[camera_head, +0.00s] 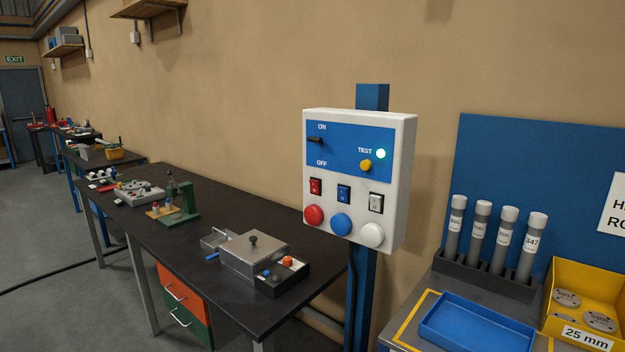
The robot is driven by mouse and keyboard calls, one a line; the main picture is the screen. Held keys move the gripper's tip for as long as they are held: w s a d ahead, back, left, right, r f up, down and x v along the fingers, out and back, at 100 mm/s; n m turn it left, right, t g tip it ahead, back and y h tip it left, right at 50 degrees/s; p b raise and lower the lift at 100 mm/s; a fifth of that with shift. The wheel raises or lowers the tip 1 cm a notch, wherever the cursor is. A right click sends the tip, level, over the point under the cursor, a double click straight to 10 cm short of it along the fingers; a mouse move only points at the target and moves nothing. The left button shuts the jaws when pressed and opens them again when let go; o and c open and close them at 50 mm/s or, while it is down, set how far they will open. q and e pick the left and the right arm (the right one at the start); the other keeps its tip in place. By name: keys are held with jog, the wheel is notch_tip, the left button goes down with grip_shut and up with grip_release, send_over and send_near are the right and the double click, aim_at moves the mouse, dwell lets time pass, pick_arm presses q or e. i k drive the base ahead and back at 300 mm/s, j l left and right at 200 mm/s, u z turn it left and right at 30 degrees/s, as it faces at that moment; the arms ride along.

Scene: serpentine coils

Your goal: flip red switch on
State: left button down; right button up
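A white control box (398,180) is mounted on a blue post (372,97) in the middle of the head view. On its face a red rocker switch (315,187) sits at the left of a row, beside a blue rocker switch (344,193) and a white one (376,203). The rocker position of the red switch is too small to tell. Below the row are a round red button (313,215), a blue button (341,224) and a white button (372,235). Neither of my grippers is in view.
A dark bench (190,240) with a metal box (252,255) stands left. Right are a blue tray (470,343) and a tube rack (480,275).

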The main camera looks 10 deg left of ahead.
aim_at(314, 185)
jog(key=i+j+z, duration=0.3)
jog(key=i+j, duration=0.5)
jog(key=j, duration=0.1)
